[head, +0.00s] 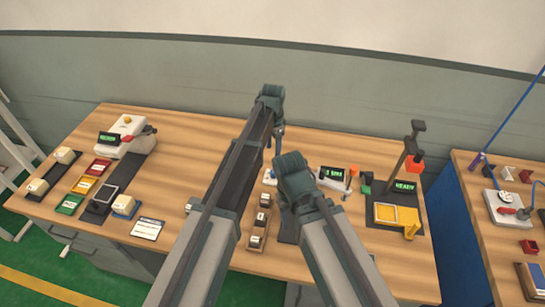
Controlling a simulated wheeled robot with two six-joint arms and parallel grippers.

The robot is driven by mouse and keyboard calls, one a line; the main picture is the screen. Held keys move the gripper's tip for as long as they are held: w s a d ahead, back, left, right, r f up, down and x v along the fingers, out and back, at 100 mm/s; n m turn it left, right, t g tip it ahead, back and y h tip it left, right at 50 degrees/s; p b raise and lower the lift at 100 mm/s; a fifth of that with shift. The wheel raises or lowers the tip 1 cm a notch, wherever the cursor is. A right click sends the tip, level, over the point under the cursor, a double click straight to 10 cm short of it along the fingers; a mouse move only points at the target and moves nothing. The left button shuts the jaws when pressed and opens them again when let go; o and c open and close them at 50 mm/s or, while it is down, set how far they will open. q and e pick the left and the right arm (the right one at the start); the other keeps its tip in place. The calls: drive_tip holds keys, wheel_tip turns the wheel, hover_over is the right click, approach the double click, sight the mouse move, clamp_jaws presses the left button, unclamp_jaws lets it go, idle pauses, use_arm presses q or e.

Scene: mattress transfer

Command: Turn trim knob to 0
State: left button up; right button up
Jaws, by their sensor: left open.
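A device with a green-lit display (333,173) stands on the bench right of centre, beside my right arm. Its digits are too small to read surely. I cannot make out which part is the trim knob; my right arm covers some of this area. My left gripper (278,142) shows small and partly hidden behind my left arm, near the middle of the bench, left of the display. It is open, and I see nothing in it. My right gripper is hidden behind my right arm.
The wooden bench (375,262) holds a white device (125,130) and several coloured trays at left. At right stand a dark post (405,155), a ready display (404,186) and a yellow tray (397,214). A second bench stands farther right.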

sight(273, 172)
use_arm(q)
drive_tip(key=shift+w, duration=0.3)
use_arm(e)
drive_tip(key=shift+w, duration=0.15)
use_arm(q)
wheel_tip(273, 172, down, 14)
drive_tip(key=b, duration=1.4)
drive_tip(key=shift+r, duration=0.1)
use_arm(e)
wheel_tip(273, 172, down, 14)
drive_tip(key=shift+r, duration=0.15)
use_arm(q)
drive_tip(key=shift+r, duration=0.1)
clamp_jaws()
